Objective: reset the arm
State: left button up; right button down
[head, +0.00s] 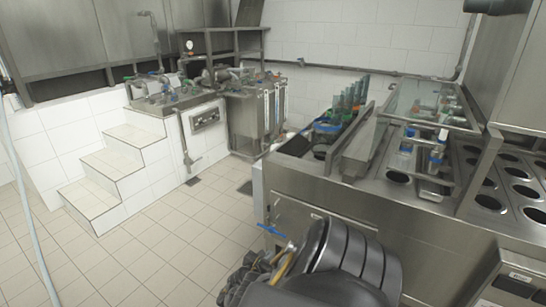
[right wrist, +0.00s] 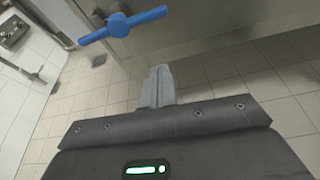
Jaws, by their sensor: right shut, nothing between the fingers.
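My right gripper shows in the right wrist view (right wrist: 157,86), with its two light grey fingers shut together and nothing between them. It points past the front of the steel machine, over the tiled floor. In the head view my dark, ribbed right arm comes in at the bottom middle, in front of the steel counter (head: 335,205), and hides part of it. A blue valve handle (head: 272,230) sits near the arm; it also shows in the right wrist view (right wrist: 122,24), above and left of the fingers and apart from them. My left gripper is in neither view.
The counter holds bottles (head: 406,148), round openings (head: 489,203) and a glass-topped rack (head: 432,100). White tiled steps (head: 112,170) and a steel machine with pipes (head: 180,95) stand at the back left. The tiled floor (head: 165,245) at left is clear.

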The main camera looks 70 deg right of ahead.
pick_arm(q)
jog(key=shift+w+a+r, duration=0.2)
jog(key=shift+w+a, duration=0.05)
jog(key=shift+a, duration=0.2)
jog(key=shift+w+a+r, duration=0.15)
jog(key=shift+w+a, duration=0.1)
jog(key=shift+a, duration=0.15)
pick_arm(e)
jog(key=shift+w+a+r, duration=0.1)
jog(key=shift+a+r, duration=0.1)
jog(key=shift+a, duration=0.4)
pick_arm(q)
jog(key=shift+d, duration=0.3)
